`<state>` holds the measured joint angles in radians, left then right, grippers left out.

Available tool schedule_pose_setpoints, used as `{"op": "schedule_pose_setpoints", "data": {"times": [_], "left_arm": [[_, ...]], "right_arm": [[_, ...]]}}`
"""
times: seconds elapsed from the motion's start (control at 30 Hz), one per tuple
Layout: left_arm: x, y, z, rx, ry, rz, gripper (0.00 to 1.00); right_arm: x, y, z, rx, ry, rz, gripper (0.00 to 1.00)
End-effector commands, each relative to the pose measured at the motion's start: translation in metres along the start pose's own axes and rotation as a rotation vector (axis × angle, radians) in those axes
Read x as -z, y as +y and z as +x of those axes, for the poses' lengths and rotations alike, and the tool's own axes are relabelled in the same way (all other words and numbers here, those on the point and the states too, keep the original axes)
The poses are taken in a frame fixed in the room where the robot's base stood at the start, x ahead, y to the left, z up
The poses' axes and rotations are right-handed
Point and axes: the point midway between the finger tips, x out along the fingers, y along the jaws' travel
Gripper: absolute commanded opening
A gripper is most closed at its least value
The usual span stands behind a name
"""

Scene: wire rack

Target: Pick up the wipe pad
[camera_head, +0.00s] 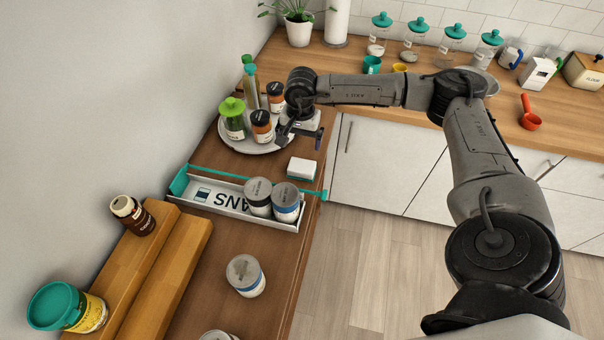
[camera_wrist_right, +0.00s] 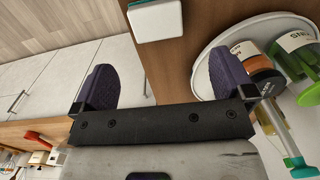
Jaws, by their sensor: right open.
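The wipe pad looks to be a small white block with a teal-green layer (camera_head: 301,169), lying on the brown wooden counter near its right edge. It also shows at the top of the right wrist view (camera_wrist_right: 155,21). My right gripper (camera_head: 300,138) is above the counter, just behind the block in the head view. In the right wrist view its two dark fingers stand wide apart (camera_wrist_right: 163,77), with nothing between them. The block is beyond the fingertips and apart from them. My left gripper is not in view.
A round white tray (camera_head: 238,145) with bottles and jars stands close to my right gripper. A white labelled bin (camera_head: 215,197) holding two cans, with a teal bar (camera_head: 245,178) along it, lies in front of the block. A can (camera_head: 246,276) stands nearer.

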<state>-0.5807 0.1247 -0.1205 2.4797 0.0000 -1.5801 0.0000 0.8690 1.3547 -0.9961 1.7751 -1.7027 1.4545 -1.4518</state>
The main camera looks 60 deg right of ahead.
Motion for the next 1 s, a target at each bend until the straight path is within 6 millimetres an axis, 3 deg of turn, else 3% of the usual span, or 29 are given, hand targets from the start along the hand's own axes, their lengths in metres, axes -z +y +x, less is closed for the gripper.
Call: {"op": "schedule_pose_setpoints", "data": {"times": [0.13,0.43,0.8,1.0], "left_arm": [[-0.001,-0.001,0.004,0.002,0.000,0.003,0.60],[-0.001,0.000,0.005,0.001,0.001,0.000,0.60],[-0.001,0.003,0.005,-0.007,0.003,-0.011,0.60],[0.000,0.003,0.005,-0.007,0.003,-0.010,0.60]], "right_arm": [[0.012,0.008,0.015,-0.032,0.033,-0.001,1.00],[0.013,0.009,0.064,-0.033,0.032,-0.002,1.00],[0.013,0.009,0.087,-0.030,0.032,-0.002,1.00],[0.013,0.008,0.114,-0.031,0.031,-0.001,1.00]]}}
